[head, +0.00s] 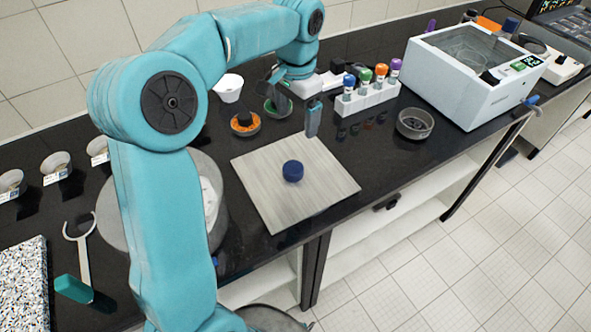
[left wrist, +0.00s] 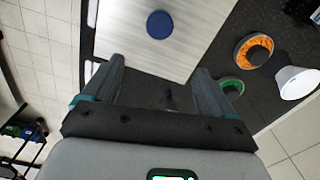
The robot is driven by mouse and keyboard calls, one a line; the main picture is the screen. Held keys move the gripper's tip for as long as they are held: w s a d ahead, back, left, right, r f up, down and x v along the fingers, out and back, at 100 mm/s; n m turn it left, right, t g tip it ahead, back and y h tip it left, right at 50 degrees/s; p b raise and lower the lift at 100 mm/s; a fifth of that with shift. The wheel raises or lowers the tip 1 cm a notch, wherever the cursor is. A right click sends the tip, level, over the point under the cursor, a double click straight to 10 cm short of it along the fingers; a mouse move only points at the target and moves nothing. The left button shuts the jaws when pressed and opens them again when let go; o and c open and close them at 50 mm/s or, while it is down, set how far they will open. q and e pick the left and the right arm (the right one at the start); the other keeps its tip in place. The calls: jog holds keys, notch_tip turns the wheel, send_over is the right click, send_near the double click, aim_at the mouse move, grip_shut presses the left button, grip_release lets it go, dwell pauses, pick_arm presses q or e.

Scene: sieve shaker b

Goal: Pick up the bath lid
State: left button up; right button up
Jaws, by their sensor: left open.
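The white bath (head: 478,97) stands at the right end of the black bench. Its top is covered by a grey, see-through bath lid (head: 455,48) with a dark knob near the front right corner. My left gripper (head: 296,104) is open and empty, above the bench behind the pale board and well to the left of the bath. Its two fingers show apart in the left wrist view (left wrist: 160,82), with nothing between them. The bath and its lid are not in the left wrist view. My right gripper is not in view.
A pale board (head: 265,195) with a blue round piece (head: 293,171) lies in front of my left gripper. A white rack (head: 367,97) of colour-capped tubes and a grey round dish (head: 415,124) lie between gripper and bath. An orange-filled dish (head: 245,124) and white cup (head: 229,88) stand behind.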

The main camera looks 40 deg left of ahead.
pick_arm(q)
send_over(293, 167)
jog(key=f, duration=0.9)
jog(key=shift+w+f, duration=0.1)
jog(key=shift+w, duration=0.3)
jog(key=shift+s+a+f, duration=0.1)
jog(key=shift+s+f, duration=0.25)
jog(key=shift+f, duration=0.15)
jog(key=f, duration=0.4)
jog(key=shift+s+d+f+p, duration=0.1)
jog(key=shift+d+f+p, duration=0.15)
jog(key=shift+f+p, duration=0.15)
jog(key=shift+s+a+f, duration=0.1)
jog(key=shift+a+f, duration=0.05)
jog(key=c, duration=1.4)
jog(key=shift+c, duration=0.4)
